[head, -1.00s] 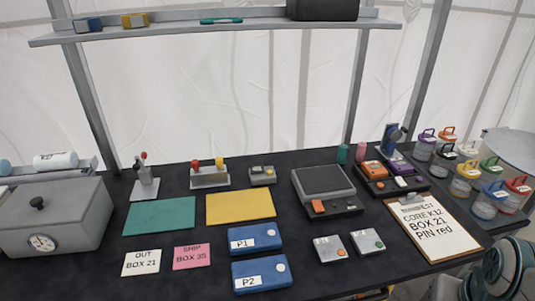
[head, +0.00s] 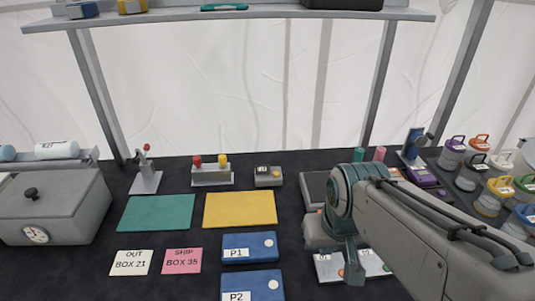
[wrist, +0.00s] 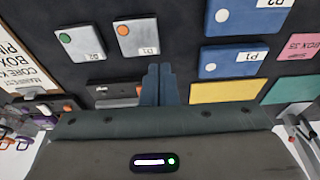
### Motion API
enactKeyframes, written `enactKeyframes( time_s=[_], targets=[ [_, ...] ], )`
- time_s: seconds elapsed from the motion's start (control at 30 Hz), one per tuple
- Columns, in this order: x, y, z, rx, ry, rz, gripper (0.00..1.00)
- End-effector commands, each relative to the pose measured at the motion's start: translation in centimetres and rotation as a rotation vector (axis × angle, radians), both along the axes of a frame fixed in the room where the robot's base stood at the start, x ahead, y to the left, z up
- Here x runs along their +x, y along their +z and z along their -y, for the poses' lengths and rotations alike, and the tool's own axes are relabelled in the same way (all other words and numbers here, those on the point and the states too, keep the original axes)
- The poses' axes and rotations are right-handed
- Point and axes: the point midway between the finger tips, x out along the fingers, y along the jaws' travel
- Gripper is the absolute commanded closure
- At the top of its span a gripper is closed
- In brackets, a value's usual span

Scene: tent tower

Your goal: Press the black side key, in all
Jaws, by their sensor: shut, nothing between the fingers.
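My gripper shows in the wrist view (wrist: 160,72) as two blue fingers pressed together, with nothing between them. In the head view my gripper (head: 354,276) points down, just in front of the device and over the small grey boxes. The grey-topped device (head: 314,187) is mostly hidden behind my arm in the head view. In the wrist view its dark front strip (wrist: 115,90) lies left of my fingers, with an orange key (wrist: 139,90) at the end nearer them. The black key cannot be told apart from the dark strip. I cannot tell whether my fingertips touch anything.
Two small grey boxes with round buttons (wrist: 80,42) (wrist: 138,38) lie near my fingers. Blue boxes P1 (head: 249,247) and P2 (head: 252,286) lie to the left, below a yellow mat (head: 240,209). Lidded jars (head: 487,204) stand at the right. A shelf (head: 230,17) crosses above.

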Motion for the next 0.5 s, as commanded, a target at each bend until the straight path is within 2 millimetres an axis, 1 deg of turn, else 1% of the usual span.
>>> enactKeyframes(
  time_s=[0.27,0.33,0.43,0.47,0.5],
  targets=[
    [0.0,0.0,0.0,0.000,-0.001,0.000,1.00],
    [0.3,0.0,0.0,0.004,-0.001,-0.001,1.00],
    [1.8,0.0,-0.2,0.025,-0.001,-0.002,1.00],
    [2.6,0.0,-0.5,0.036,0.001,-0.001,1.00],
    [3.8,0.1,-0.7,0.052,0.003,-0.001,1.00]
  ],
)
